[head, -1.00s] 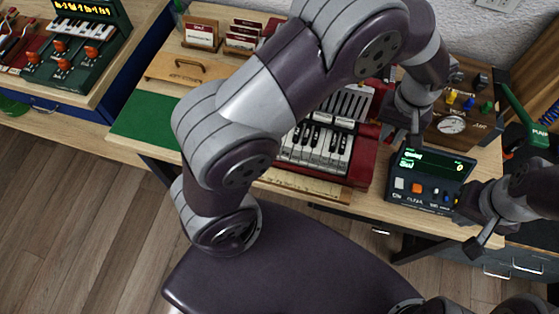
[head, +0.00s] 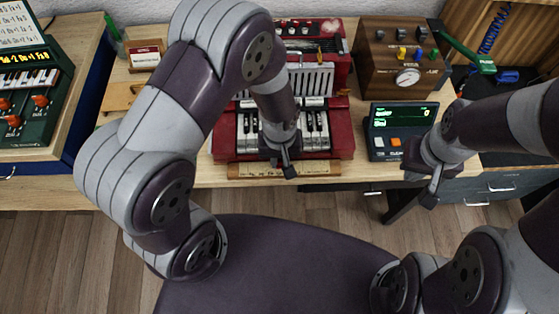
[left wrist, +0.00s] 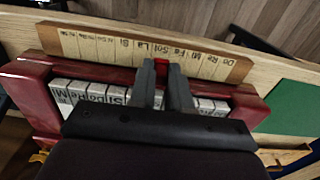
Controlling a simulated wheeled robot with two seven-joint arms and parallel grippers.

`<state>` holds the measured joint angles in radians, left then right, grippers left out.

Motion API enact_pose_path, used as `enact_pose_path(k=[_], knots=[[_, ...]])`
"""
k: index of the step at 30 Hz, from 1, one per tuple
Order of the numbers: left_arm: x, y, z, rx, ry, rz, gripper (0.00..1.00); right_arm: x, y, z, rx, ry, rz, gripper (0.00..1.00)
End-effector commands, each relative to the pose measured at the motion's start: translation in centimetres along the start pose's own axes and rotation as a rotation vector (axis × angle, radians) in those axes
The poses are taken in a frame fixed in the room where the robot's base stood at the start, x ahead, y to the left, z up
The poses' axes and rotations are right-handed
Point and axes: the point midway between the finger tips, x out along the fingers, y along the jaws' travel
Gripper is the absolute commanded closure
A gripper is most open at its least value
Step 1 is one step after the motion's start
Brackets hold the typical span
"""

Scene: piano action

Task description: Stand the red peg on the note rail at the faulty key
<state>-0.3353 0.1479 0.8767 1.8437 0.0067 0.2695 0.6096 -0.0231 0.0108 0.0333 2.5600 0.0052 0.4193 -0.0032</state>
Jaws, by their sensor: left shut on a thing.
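The red peg (left wrist: 161,67) shows between the fingertips of my left gripper (left wrist: 164,84), which is shut on it. In the head view, this gripper (head: 286,167) hangs over the front edge of the keyboard, close to the note rail (head: 318,169). The rail is a pale wooden strip with note names, and it also shows in the left wrist view (left wrist: 88,47). The peg tip overlaps the rail there; I cannot tell whether they touch. The fingers hide some labels and keys (left wrist: 85,95). My right gripper (head: 432,190) is at the right, its jaw state unclear.
The red instrument (head: 340,140) stands behind the rail. A dark console with a green display (head: 403,117) is to its right, a wooden box with a gauge (head: 385,60) behind that. A green device (head: 35,105) stands far left. The bench front (head: 205,176) is clear.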

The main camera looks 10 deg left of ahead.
Motion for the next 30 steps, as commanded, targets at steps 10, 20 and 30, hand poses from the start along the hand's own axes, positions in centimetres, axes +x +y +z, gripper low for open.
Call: enact_pose_path(k=[10,20,30], knots=[[2.4,0.0,0.0,0.001,0.0,0.0,1.0,0.1,0.0,0.0,0.0,0.0,0.0,1.0],[2.6,0.0,0.0,0.001,-0.001,-0.001,0.57,0.3,0.0,0.0,0.0,0.0,0.0,1.0],[-0.2,0.1,-0.1,0.001,0.003,0.002,0.57,-0.2,0.0,0.0,0.0,0.0,0.0,1.0]])
